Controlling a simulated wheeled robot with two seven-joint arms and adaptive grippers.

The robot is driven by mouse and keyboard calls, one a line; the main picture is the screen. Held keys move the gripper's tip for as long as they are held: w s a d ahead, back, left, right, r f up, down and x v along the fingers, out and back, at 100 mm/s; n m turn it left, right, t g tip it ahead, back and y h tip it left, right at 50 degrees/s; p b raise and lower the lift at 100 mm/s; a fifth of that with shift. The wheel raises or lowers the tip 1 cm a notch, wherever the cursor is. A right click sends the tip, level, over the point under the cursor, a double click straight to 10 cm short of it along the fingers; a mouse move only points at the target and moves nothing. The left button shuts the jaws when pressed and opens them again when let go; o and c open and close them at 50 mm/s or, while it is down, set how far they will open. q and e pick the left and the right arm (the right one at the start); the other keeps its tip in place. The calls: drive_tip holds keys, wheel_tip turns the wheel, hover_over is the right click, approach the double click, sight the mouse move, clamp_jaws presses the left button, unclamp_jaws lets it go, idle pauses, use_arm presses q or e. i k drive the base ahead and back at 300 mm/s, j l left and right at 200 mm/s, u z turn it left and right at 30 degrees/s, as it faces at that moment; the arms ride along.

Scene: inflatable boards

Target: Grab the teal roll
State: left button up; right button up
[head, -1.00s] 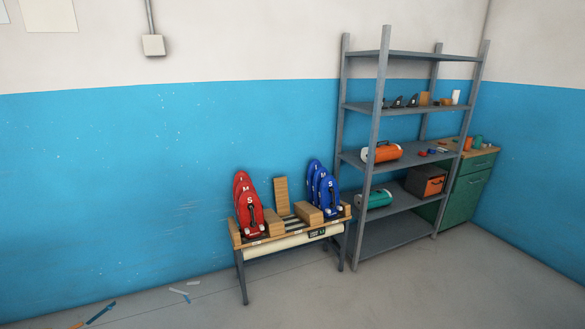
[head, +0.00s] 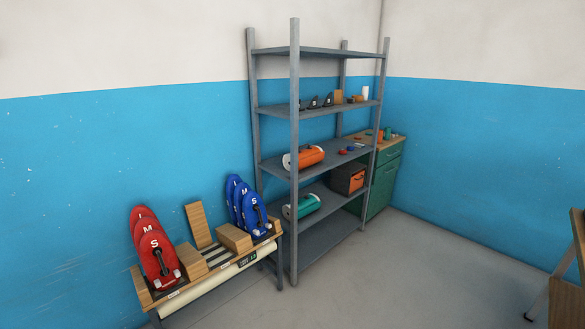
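The teal roll (head: 303,206) lies on a lower shelf of the grey metal rack (head: 294,150), below the shelf with the orange roll (head: 305,157). Its pale round end faces left, and a rack post stands in front of part of it. Neither of my grippers shows in the head view.
A low bench (head: 210,269) with red boards (head: 155,250), blue boards (head: 250,210) and wooden blocks stands left of the rack. An orange and dark box (head: 348,178) sits right of the teal roll. A green cabinet (head: 383,185) stands behind the rack. The grey floor (head: 400,270) in front is clear.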

sight(306, 204)
drive_tip(key=i+l+z, duration=0.1)
drive_tip(key=i+z, duration=0.55)
drive_tip(key=z, duration=0.25)
drive_tip(key=i+z, duration=0.4)
drive_tip(key=i, duration=0.4)
drive_tip(key=i+u, duration=0.3)
drive_tip(key=i+l+u, duration=0.25)
drive_tip(key=i, duration=0.25)
drive_tip(key=i+u, duration=0.3)
drive_tip(key=u, duration=0.15)
drive_tip(key=i+l+u, duration=0.25)
drive_tip(key=u, duration=0.2)
drive_tip(key=i+l+u, duration=0.25)
drive_tip(key=u, duration=0.2)
drive_tip(key=i+l+u, duration=0.25)
drive_tip(key=u, duration=0.15)
drive_tip(key=i+l+u, duration=0.15)
drive_tip(key=l, duration=0.2)
drive_tip(key=l+u, duration=0.15)
drive_tip(key=l, duration=0.2)
drive_tip(key=i, duration=0.05)
